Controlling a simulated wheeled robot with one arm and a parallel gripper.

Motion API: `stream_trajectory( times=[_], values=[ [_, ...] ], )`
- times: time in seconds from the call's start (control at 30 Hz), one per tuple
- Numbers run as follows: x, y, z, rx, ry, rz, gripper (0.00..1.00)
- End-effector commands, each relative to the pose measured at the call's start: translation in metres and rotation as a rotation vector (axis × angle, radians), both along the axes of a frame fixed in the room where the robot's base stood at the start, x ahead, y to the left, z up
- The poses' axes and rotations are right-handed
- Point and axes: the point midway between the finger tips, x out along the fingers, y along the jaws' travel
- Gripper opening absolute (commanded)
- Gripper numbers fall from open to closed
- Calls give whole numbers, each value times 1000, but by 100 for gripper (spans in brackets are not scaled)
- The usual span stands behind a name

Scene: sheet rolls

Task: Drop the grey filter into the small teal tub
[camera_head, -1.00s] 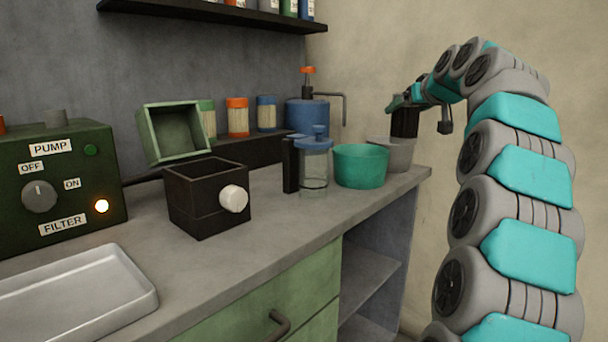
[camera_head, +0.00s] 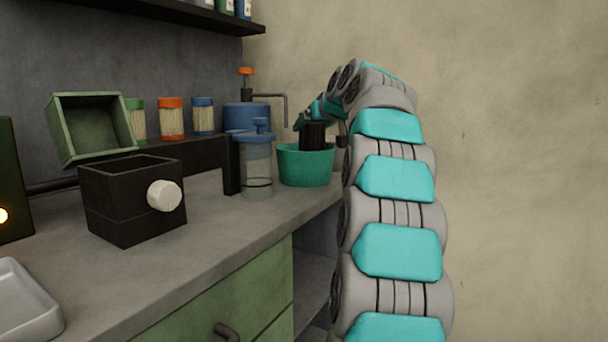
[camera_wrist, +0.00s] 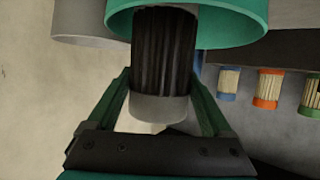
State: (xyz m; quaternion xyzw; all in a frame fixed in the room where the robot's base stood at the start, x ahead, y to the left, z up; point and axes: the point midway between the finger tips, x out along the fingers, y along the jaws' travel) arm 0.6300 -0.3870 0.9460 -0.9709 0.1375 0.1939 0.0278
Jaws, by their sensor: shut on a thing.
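The grey filter has dark pleats and a grey end cap. In the wrist view my gripper (camera_wrist: 160,78) is shut on the filter (camera_wrist: 165,50), with the cap towards my palm and the pleated end pointing at the tub. The teal tub (camera_wrist: 236,30) is at the top of that view, partly cut off. In the head view the filter (camera_head: 313,134) hangs upright from my gripper (camera_head: 308,118) over the mouth of the teal tub (camera_head: 306,170). Its lower end reaches about rim height; the near rim seems to hide the tip.
A grey tub (camera_wrist: 90,22) stands beside the teal one. A lidded clear jar (camera_head: 257,167) is just left of the teal tub, with a blue pump container (camera_head: 244,116) behind. Filters with green, orange (camera_head: 171,119) and blue caps stand on a ledge. A black box (camera_head: 130,200) is further left.

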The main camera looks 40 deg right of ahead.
Motion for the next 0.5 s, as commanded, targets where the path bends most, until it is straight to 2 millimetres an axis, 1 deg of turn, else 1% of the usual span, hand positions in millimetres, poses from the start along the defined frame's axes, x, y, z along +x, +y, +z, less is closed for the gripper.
stream_trajectory(
  times=[0.03,0.13,0.47,0.5],
  values=[
    [-1,0,-10,-1,-1,-1,9],
    [-1,0,-16,-2,-3,-1,9],
    [-1,0,-18,-2,-3,-1,9],
    [-1,0,-18,-2,-4,0,86]
  ],
)
